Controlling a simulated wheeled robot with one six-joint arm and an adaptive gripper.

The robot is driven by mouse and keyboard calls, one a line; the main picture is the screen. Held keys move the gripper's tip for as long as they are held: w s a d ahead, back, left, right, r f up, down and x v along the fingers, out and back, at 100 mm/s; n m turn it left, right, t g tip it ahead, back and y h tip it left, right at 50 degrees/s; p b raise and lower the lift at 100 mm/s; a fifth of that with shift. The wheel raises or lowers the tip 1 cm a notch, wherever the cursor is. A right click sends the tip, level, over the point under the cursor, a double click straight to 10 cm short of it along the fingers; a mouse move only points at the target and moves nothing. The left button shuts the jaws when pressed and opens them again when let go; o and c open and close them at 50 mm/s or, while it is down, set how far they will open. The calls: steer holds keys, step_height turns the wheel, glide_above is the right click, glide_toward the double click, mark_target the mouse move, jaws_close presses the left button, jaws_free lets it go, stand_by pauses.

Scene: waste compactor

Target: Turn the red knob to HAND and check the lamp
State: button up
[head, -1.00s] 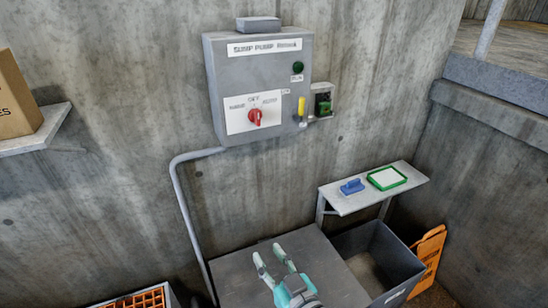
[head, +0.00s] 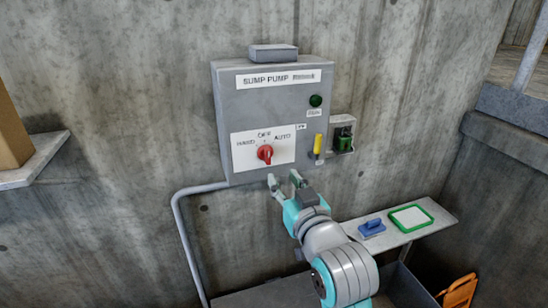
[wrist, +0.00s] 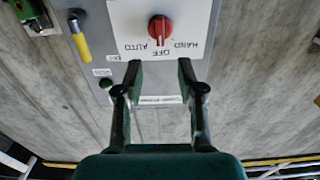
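The red knob (head: 265,153) sits on a white plate marked HAND, OFF and AUTO on the grey sump pump box (head: 230,110). Its pointer appears to be at OFF. The knob also shows in the wrist view (wrist: 160,28), where the picture is upside down. The lamp (head: 316,101) is a dark green dome at the box's upper right and looks unlit. My gripper (head: 284,180) is open and empty, just below the box's lower edge in the head view. Its fingers (wrist: 159,78) stand apart in the wrist view, not touching the knob.
A yellow handle (head: 318,144) and a small box with a green part (head: 343,138) are right of the knob. A conduit (head: 180,230) runs down at left. A shelf (head: 436,215) at right holds a blue item (head: 371,228) and a green-framed card (head: 410,217).

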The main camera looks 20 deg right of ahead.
mark_target(269, 157)
steer(key=w, duration=0.9)
steer(key=shift+w, duration=0.4)
jaws_close()
